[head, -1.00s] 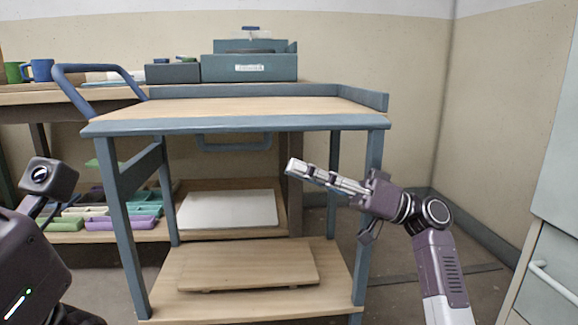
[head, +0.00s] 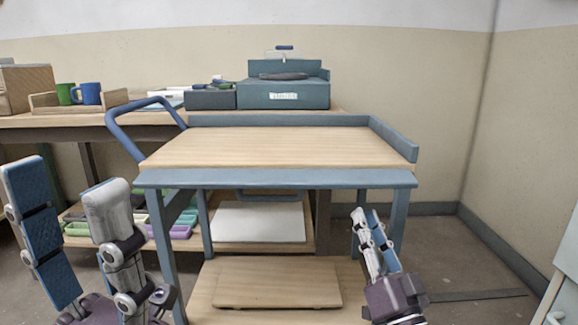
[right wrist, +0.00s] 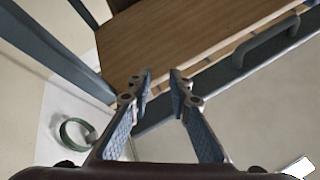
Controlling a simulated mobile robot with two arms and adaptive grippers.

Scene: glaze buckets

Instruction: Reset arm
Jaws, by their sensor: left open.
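My left gripper (head: 58,190) stands at the lower left of the head view, its two fingers pointing up and spread wide apart, with nothing between them. My right gripper (head: 368,222) is low at the right front of the blue cart (head: 290,179), fingers pointing up, below the level of the cart's top. In the right wrist view the right gripper's fingers (right wrist: 160,82) have a gap between their tips, and the gap is empty.
The cart's wooden top is bare. A wooden board (head: 278,284) lies on its lower shelf. The bench behind holds a blue mug (head: 87,93), a green mug (head: 66,94) and a teal box (head: 284,94). A pale cabinet (head: 566,262) stands at the right edge.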

